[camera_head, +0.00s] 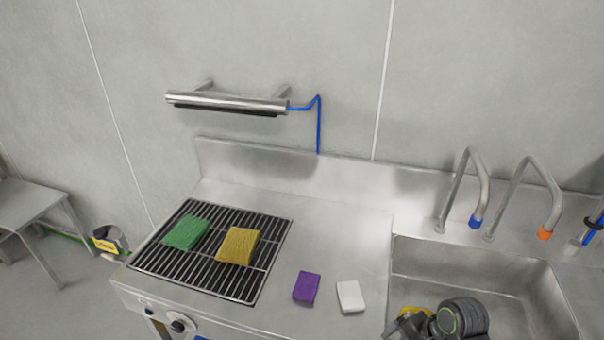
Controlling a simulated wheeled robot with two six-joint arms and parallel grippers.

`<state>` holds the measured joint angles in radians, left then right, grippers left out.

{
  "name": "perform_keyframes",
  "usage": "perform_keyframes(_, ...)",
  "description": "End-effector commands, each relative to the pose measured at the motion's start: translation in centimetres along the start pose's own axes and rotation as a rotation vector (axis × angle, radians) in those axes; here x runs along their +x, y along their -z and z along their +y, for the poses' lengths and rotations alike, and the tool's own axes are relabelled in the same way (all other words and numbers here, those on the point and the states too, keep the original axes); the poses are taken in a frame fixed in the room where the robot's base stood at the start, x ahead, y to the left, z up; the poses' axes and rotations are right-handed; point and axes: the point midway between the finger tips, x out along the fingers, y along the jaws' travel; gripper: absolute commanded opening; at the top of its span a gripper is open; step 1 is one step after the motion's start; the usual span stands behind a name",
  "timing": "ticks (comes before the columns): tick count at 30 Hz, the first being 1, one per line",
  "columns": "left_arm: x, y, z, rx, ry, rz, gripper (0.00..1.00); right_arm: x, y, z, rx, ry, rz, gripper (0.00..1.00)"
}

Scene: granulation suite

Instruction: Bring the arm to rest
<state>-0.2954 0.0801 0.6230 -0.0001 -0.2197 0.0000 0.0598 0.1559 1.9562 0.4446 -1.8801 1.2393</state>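A dark grey, rounded item (462,317) with a yellow part shows at the bottom edge, in front of the sink. It is partly cut off, and I cannot tell whether it lies in the sink or is part of my arm.
A green block (186,233) and a yellow block (238,246) lie on a black grate (183,270). A purple block (306,288) and a white block (351,296) lie on the steel counter (345,240). Two curved taps (468,185) stand behind the sink (480,262).

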Motion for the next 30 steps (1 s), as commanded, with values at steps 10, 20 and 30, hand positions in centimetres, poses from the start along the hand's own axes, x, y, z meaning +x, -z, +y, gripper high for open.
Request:
perform_keyframes(10,0.0,-0.8,0.0,-0.001,0.000,-0.012,0.36,-1.1,-0.8,10.8,-0.551,-0.050,0.251,1.00)
perform_keyframes(20,0.0,-0.7,0.0,-0.001,0.000,-0.011,0.36,-4.4,-1.7,16.6,-0.916,-0.186,0.398,1.00)
perform_keyframes(30,1.0,-0.5,0.1,-0.001,0.000,-0.006,0.36,-1.3,-0.2,18.6,-1.042,-0.259,0.420,1.00)
